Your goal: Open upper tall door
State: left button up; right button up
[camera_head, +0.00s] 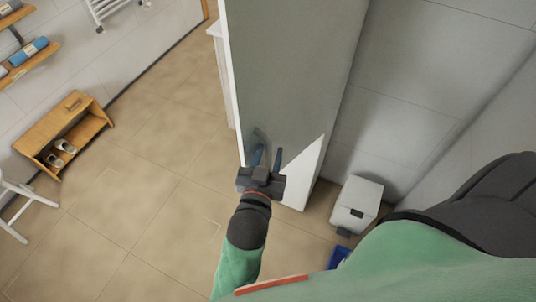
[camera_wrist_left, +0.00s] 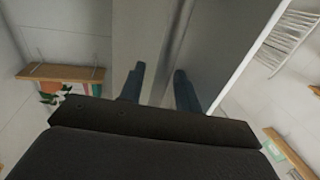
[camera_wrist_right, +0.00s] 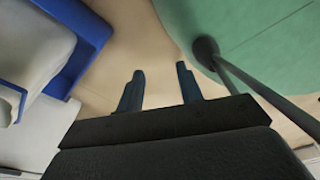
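A tall cabinet (camera_head: 290,70) with a grey, glossy front and a white side edge stands in the middle of the head view. My left gripper (camera_head: 267,158) is in front of the lower part of that front, fingers pointing at it. In the left wrist view the fingers (camera_wrist_left: 158,82) are apart, with the grey cabinet front (camera_wrist_left: 150,30) behind and between them. Whether they touch it I cannot tell. No handle shows clearly. My right gripper (camera_wrist_right: 160,85) is open and empty above the beige floor, outside the head view.
A white bin (camera_head: 357,203) stands right of the cabinet, with a blue object (camera_head: 338,257) nearer me. A wooden shoe bench (camera_head: 65,130) and a white folding stool (camera_head: 22,205) are at left. The tiled floor (camera_head: 150,200) left of the cabinet is clear.

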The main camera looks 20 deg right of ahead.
jog(key=shift+d, duration=0.1)
